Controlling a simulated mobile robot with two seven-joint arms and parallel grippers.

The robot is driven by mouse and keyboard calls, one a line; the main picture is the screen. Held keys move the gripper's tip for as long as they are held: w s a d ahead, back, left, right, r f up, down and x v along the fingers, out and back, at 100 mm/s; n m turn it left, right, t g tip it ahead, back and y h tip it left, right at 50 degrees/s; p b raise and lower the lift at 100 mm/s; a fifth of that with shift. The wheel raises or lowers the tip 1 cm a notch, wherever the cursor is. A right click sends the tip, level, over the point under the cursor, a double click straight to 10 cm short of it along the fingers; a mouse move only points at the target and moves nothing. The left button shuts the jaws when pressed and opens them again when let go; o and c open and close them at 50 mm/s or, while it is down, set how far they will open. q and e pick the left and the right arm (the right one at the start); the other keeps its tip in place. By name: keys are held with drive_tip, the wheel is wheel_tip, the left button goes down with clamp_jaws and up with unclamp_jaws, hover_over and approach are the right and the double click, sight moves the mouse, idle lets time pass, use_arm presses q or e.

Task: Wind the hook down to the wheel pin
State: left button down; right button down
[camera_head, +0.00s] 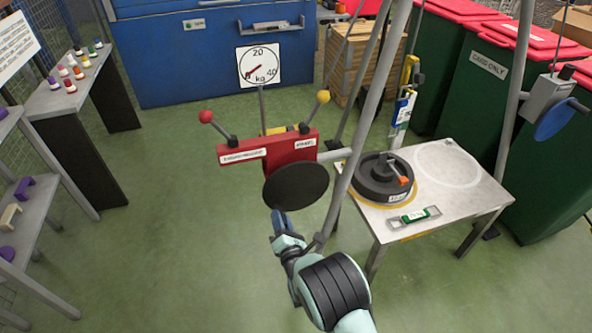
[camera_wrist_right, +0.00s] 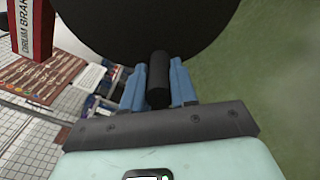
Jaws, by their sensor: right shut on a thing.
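My right gripper (camera_head: 281,220) is shut on a black crank handle (camera_wrist_right: 158,80). The handle stands out from a dark round crank disc (camera_head: 296,186), below a red winch housing (camera_head: 291,149). A black wheel-shaped weight (camera_head: 380,189) lies on the metal table (camera_head: 446,218), on a yellow ring. A grey bar with an orange end (camera_head: 404,181) is on top of the wheel. I cannot tell the pin apart from it, and I cannot make out the hook for certain. My left gripper is out of view.
Sloping grey poles (camera_head: 363,145) rise beside the winch. Two levers with red (camera_head: 206,117) and yellow (camera_head: 323,97) knobs stick up from it. A dial (camera_head: 259,66) marked kg stands behind. A green level (camera_head: 414,216) lies on the table. Green floor is open at left.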

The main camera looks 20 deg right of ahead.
drive_tip(key=shift+d+f+n, duration=0.7)
drive_tip(key=shift+n, duration=0.5)
drive_tip(key=shift+d+f+n, duration=0.25)
drive_tip(key=shift+d+n, duration=0.2)
drive_tip(key=shift+n, duration=0.15)
drive_tip(key=shift+d+f+n, duration=0.25)
drive_tip(key=shift+d+n, duration=0.15)
drive_tip(key=shift+n, duration=0.2)
drive_tip(key=shift+d, duration=0.1)
drive_tip(key=shift+d+f+n+p, duration=0.15)
drive_tip(key=shift+d+n+p, duration=0.15)
drive_tip(key=shift+n, duration=0.2)
drive_tip(key=shift+d+f+n, duration=0.15)
drive_tip(key=shift+d+n, duration=0.4)
drive_tip(key=shift+n, duration=0.15)
drive_tip(key=shift+d, duration=0.1)
